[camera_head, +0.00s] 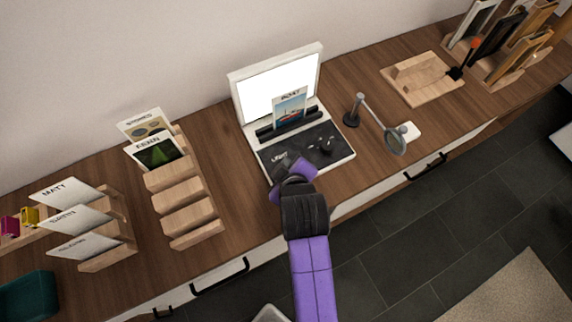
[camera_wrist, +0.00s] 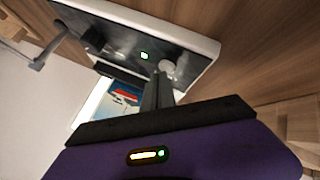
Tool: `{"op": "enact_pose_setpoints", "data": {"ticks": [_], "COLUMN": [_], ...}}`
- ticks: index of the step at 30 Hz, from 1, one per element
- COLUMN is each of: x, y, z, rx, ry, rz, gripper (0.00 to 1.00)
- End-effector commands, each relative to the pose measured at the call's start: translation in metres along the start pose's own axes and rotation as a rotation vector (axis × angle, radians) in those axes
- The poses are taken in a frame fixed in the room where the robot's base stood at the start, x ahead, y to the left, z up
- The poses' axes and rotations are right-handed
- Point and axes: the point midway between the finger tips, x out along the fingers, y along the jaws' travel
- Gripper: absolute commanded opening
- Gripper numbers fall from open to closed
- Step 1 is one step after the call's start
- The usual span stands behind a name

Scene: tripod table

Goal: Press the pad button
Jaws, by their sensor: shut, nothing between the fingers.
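A white device (camera_head: 347,152) with a lit upright screen (camera_head: 262,94) stands on the wooden counter. Its flat dark pad (camera_head: 300,150) carries the printed word "LIGHT" and dark knobs (camera_head: 325,144) on its right. In the wrist view, the pad (camera_wrist: 120,40) shows a small green-lit square (camera_wrist: 144,56) and a pale round button-like piece (camera_wrist: 172,68). My gripper (camera_head: 284,163) is over the pad's front left part. In the wrist view its shut, empty fingers (camera_wrist: 158,82) end close to the round piece, partly covering it; I cannot tell whether they touch.
A picture card (camera_head: 290,106) stands in a slot behind the pad. A magnifier on a stand (camera_head: 395,140) is close on the right. A stepped wooden rack (camera_head: 183,200) with cards is on the left. A wooden tray (camera_head: 424,84) lies farther right.

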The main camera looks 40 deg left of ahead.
Motion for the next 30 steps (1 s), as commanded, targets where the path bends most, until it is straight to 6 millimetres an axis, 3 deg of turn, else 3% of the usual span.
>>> {"op": "enact_pose_setpoints", "data": {"ticks": [15, 30], "x": [0.003, -0.008], "y": [-0.002, 0.005], "z": [0.002, -0.005], "rx": [0.000, 0.000], "ry": [-0.001, 0.000], "rz": [-0.001, 0.000], "gripper": [0.00, 0.00]}}
